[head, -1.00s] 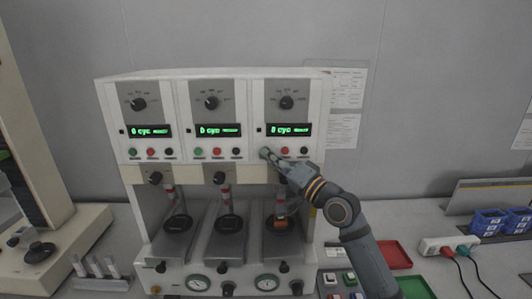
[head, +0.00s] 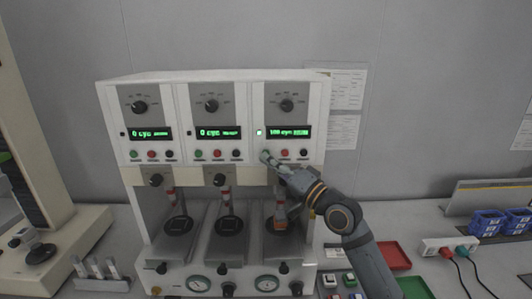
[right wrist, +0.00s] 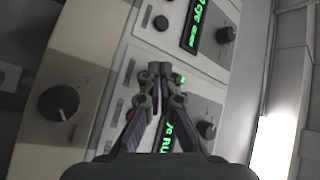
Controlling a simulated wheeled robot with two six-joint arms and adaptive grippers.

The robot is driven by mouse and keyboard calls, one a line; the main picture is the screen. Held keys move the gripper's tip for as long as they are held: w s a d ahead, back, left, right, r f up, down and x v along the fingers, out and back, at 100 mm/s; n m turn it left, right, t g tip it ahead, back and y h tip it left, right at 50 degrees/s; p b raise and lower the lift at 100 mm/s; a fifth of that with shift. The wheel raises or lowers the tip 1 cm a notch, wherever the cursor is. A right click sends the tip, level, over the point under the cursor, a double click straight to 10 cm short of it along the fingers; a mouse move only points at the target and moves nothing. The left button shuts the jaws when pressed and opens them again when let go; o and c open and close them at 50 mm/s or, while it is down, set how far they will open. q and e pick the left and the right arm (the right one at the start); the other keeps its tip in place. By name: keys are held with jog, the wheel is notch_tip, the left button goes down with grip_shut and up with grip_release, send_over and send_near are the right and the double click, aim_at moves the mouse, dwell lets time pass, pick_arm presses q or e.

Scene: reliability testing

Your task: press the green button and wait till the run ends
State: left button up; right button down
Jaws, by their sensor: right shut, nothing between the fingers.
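The three-station test machine (head: 315,175) stands against the wall. Its right station shows a green display (head: 289,132) that appears to read 100 cyc, with a small lit green lamp (head: 259,132) beside it. My right gripper (head: 265,157) is shut and empty, its tips at the left end of that station's button row. It hides the green button there; contact cannot be told. In the right wrist view the closed fingers (right wrist: 160,72) point at the panel, near the lit lamp (right wrist: 183,79). My left gripper is out of view.
The left display (head: 150,133) and middle display (head: 219,132) read 0 cyc. A red tray (head: 393,255), a white power strip (head: 445,246) and blue bins (head: 488,224) lie right of my arm. Sample tubes (head: 97,268) stand at the front left.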

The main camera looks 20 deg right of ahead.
jog(key=s+p, duration=0.1)
jog(key=s, duration=0.1)
jog(key=s+a+p, duration=0.1)
jog(key=s+p, duration=0.1)
jog(key=shift+s+a, duration=0.2)
jog(key=shift+s, duration=0.2)
dwell(0.5)
